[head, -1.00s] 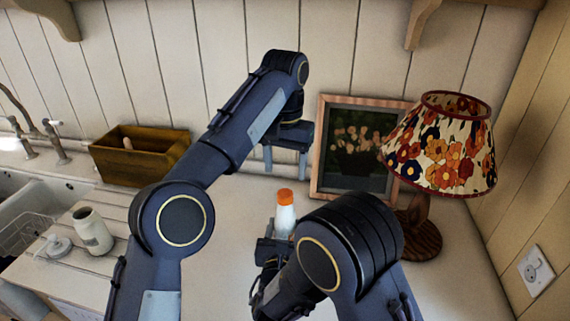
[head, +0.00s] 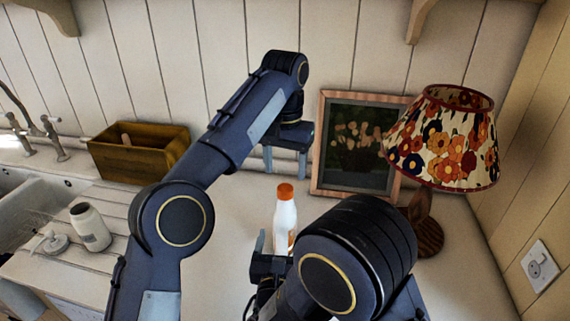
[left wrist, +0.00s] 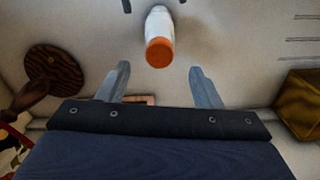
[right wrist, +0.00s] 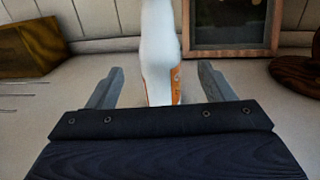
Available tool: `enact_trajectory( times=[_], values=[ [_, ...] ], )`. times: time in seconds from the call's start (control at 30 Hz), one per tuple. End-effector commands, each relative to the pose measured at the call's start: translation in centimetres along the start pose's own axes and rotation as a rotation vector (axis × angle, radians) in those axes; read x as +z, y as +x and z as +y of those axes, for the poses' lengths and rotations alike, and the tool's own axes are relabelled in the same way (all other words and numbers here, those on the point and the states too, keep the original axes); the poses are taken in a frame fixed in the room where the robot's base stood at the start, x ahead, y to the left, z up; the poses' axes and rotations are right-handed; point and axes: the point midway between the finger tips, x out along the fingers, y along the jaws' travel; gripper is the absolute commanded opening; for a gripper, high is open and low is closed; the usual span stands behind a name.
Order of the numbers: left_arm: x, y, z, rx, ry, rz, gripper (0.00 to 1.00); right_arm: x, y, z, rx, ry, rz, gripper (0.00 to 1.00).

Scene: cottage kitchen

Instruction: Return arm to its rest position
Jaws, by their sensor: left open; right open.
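My left gripper (head: 286,160) is open and points down above the counter, in front of the framed picture. In the left wrist view its two fingers (left wrist: 163,88) are apart with nothing between them. A white bottle with an orange cap (head: 285,215) stands upright on the counter. It shows from above in the left wrist view (left wrist: 158,30). My right gripper (head: 270,245) is low, close to the bottle on the near side. In the right wrist view its fingers (right wrist: 155,88) are open, and the bottle (right wrist: 158,50) appears between or just beyond them; contact cannot be told.
A floral lamp (head: 445,140) and a framed picture (head: 352,165) stand at the back right. A wooden box (head: 138,155) is at the back left. A jar (head: 91,228) stands by the sink (head: 20,208). Counter right of the bottle is partly hidden by my arm.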

Motion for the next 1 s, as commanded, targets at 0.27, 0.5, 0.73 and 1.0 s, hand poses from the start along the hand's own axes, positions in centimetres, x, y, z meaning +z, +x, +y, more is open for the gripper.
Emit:
enact_trajectory(
  times=[0.27,0.5,0.73,1.0],
  values=[
    [0.0,0.7,0.0,0.0,0.0,0.0,0.59,0.0,-2.4,0.0,0.0,0.0,-0.001,0.75],
    [0.0,0.7,0.0,0.0,0.0,0.0,0.59,0.0,-2.4,0.0,-0.001,0.0,0.0,0.75],
    [1.2,-0.9,-1.6,0.002,0.006,0.037,0.59,0.9,-1.4,-4.5,-0.155,0.1,0.053,0.75],
    [8.6,-3.8,-7.7,0.029,-0.006,0.17,0.59,0.8,-4.5,-21.6,-0.798,0.608,0.271,0.75]
  ],
)
